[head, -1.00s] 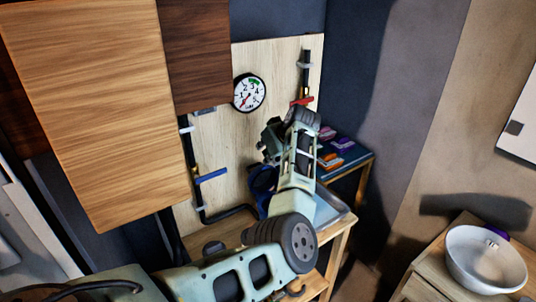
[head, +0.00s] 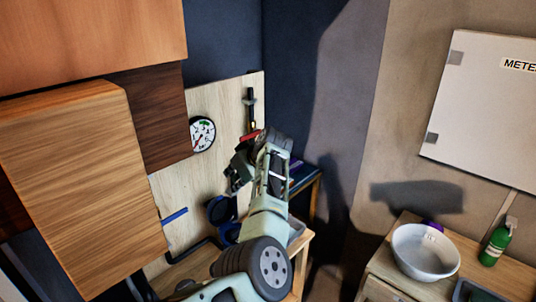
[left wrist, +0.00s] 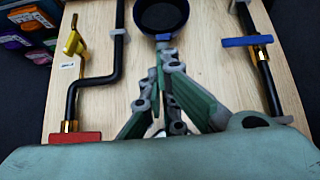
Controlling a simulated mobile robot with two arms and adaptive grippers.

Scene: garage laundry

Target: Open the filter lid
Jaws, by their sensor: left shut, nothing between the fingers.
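A round dark part with a blue rim, seemingly the filter (head: 220,209), is on the pale wooden board, below the gauge. A second blue-rimmed part shows just under it, so the lid seems raised, but my arm hides much of it. In the left wrist view the dark round face (left wrist: 162,14) is at the top centre, with a small blue piece at its near edge. My left gripper (head: 233,186) is shut and empty, just above the filter. In the left wrist view its fingers (left wrist: 163,62) come together close to the blue piece; contact cannot be told. My right gripper is out of view.
The board (head: 172,190) carries a gauge (head: 202,134), a blue valve handle (head: 174,215) and a red valve handle (head: 250,136) on black pipes. Wooden cabinets (head: 70,180) jut out at the left. A white bowl (head: 424,262) and green bottle (head: 495,246) stand on the right counter.

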